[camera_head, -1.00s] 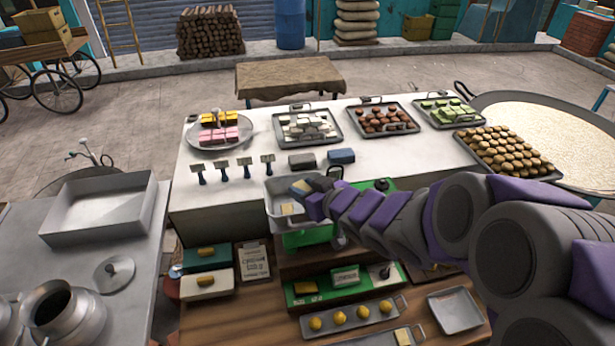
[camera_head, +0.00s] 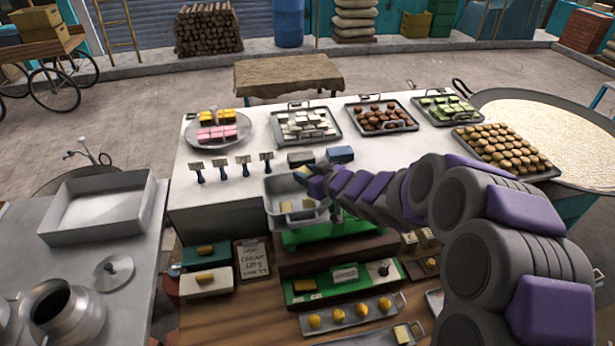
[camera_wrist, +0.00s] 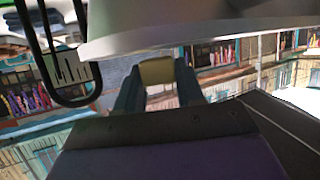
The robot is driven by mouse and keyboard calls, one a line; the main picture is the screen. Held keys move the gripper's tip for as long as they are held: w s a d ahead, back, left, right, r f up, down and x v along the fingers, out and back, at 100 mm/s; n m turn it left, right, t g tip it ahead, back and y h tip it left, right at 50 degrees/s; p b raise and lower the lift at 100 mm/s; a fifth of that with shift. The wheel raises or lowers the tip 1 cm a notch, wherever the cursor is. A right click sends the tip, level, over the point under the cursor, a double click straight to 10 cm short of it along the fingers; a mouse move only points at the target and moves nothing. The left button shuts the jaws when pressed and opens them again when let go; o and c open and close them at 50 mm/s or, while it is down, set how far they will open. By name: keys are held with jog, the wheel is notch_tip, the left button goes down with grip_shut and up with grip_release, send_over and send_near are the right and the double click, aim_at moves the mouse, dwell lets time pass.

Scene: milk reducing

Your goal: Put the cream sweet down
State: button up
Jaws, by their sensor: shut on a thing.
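My gripper (camera_head: 305,177) is at the rim of the metal pan (camera_head: 271,204) on the green scale (camera_head: 305,236), over the pan's back right part. The held sweet shows only as a small pale patch in the head view (camera_head: 303,171). Pale cream pieces (camera_head: 287,207) lie in the pan below. A large pale metal surface fills the top of the wrist view.
Behind the scale, the white counter (camera_head: 215,150) bears a round plate of pink and yellow sweets (camera_head: 217,133) and trays of white (camera_head: 305,124), brown (camera_head: 381,117) and green sweets (camera_head: 448,110). A wooden bench lies in front.

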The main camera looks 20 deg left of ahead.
jog(key=shift+f, duration=0.65)
jog(key=o, duration=1)
jog(key=shift+a+r, duration=0.1)
jog(key=shift+r, duration=0.45)
jog(key=shift+p+v, duration=0.8)
jog(key=shift+v, duration=5.35)
